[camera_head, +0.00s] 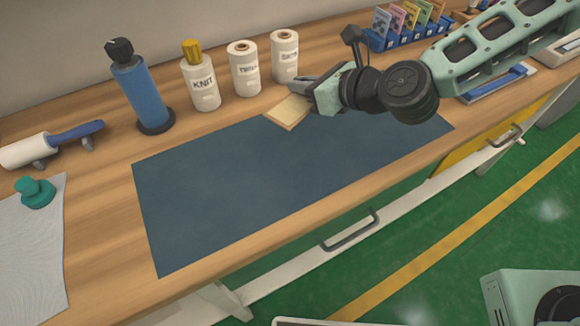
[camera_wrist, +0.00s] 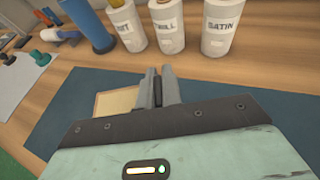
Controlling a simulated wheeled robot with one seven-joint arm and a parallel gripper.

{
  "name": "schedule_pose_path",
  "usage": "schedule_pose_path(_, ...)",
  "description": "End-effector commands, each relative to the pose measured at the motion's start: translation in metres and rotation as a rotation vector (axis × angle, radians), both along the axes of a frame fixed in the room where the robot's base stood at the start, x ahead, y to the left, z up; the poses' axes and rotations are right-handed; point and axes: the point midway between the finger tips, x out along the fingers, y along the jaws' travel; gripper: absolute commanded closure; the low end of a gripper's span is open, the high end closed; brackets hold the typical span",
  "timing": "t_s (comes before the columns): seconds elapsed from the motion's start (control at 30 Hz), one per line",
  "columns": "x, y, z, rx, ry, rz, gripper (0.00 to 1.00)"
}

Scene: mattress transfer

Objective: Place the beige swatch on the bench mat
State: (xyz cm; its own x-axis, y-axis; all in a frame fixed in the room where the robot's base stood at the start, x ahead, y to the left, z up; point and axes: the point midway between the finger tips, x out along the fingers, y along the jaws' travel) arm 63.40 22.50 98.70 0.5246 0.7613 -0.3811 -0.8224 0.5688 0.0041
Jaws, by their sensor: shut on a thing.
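The beige swatch (camera_head: 290,112) is a flat square piece at the back edge of the dark blue bench mat (camera_head: 230,180), below the white cones. My gripper (camera_head: 310,96) is shut on its right side. In the wrist view the swatch (camera_wrist: 115,102) shows to the left of my gripper's fingers (camera_wrist: 158,88), partly hidden by them. The mat also shows in the wrist view (camera_wrist: 250,95). I cannot tell whether the swatch touches the mat or is held just above it.
White cones labelled KNIT (camera_head: 203,88), TWILL (camera_head: 243,72) and SATIN (camera_head: 285,60) stand behind the mat. A blue cylinder (camera_head: 140,92) stands left of them. A blue rack (camera_head: 405,38) holds coloured swatches at the back right. The mat's left and middle are clear.

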Motion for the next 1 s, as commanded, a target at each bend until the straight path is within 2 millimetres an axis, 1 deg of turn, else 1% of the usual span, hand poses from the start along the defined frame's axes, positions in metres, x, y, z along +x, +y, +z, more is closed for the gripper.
schedule_pose_path(0.03,-0.004,0.000,-0.003,-0.002,-0.001,0.009,1.00)
schedule_pose_path(0.13,-0.008,0.001,-0.008,-0.003,-0.001,0.020,1.00)
schedule_pose_path(0.4,-0.010,0.002,-0.054,-0.004,0.001,0.022,1.00)
schedule_pose_path(0.63,-0.009,0.002,-0.071,-0.003,-0.001,0.020,1.00)
schedule_pose_path(0.8,-0.010,0.002,-0.095,-0.004,0.000,0.021,1.00)
schedule_pose_path(0.9,-0.009,0.001,-0.102,-0.003,-0.002,0.021,1.00)
schedule_pose_path(1.0,-0.009,0.001,-0.101,-0.003,-0.002,0.021,1.00)
